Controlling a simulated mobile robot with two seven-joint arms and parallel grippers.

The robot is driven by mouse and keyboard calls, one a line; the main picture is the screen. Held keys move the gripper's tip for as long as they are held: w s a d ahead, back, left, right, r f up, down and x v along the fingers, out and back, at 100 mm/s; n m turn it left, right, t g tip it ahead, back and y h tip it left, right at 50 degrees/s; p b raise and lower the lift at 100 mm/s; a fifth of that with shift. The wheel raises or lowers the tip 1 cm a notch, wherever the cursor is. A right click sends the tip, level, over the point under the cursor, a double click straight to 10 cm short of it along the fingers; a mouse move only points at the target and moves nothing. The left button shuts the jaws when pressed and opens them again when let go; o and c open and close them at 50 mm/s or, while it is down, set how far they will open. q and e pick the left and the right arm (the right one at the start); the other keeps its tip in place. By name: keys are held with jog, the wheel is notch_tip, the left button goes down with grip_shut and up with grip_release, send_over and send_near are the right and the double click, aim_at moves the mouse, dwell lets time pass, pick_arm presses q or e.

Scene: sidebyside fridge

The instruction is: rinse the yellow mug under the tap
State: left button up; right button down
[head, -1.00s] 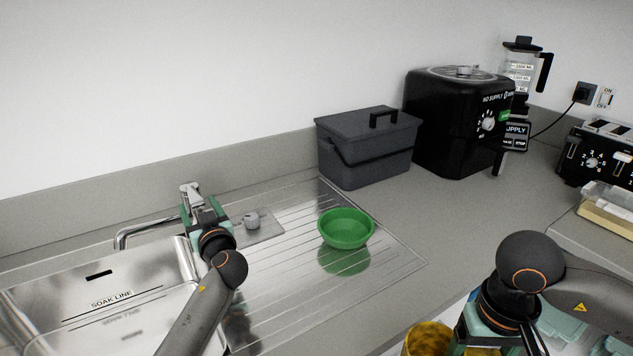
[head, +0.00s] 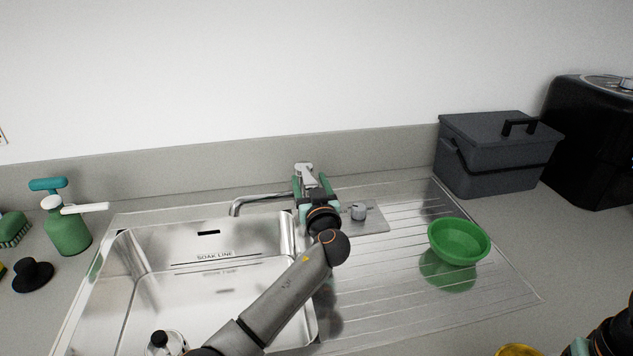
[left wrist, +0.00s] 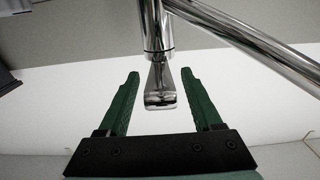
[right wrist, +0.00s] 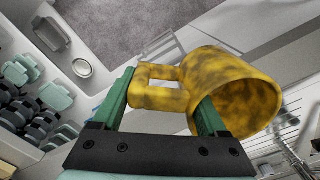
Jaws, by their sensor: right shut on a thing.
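The yellow mug (right wrist: 232,88), mottled with brown patches, is held by its handle in my right gripper (right wrist: 166,88), shown in the right wrist view. In the head view only a bit of the mug's rim (head: 518,350) shows at the bottom right edge. The chrome tap (head: 262,198) stands behind the sink (head: 235,250), its spout reaching left over the basin. My left gripper (head: 308,180) is at the tap's base and lever. In the left wrist view the open fingers stand on either side of the tap's lever (left wrist: 160,92), with gaps on both sides. Water is not visible.
A green bowl (head: 458,242) sits on the ribbed drainboard (head: 400,285). A dark lidded bin (head: 495,160) and a black appliance (head: 595,140) stand at the back right. A green spray bottle (head: 68,225) and black stopper (head: 33,274) are left of the sink.

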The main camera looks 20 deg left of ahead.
pick_arm(q)
grip_shut()
dwell(0.3)
dwell(0.9)
